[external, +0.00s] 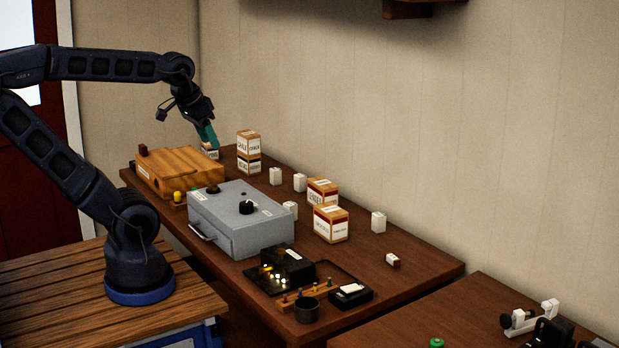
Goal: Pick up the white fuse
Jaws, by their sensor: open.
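No item is clearly readable as the white fuse at this size. Candidates are a white piece (352,288) lying on a black block (351,298) near the table's front end, and a small white piece with a dark reddish end (393,261) lying near the right edge. Several small upright white blocks also stand at the back, one of them at the right (378,222). My gripper (211,143), with teal fingers, is open and points down at the far left end of the table, just above or in front of a small labelled box (210,153). It is far from both candidates.
A grey metal case (240,235) and a wooden box (178,171) fill the table's left side. Labelled cartons (330,223) stand along the back. A black tray (335,277), a peg strip (305,296) and a dark cup (306,310) crowd the front.

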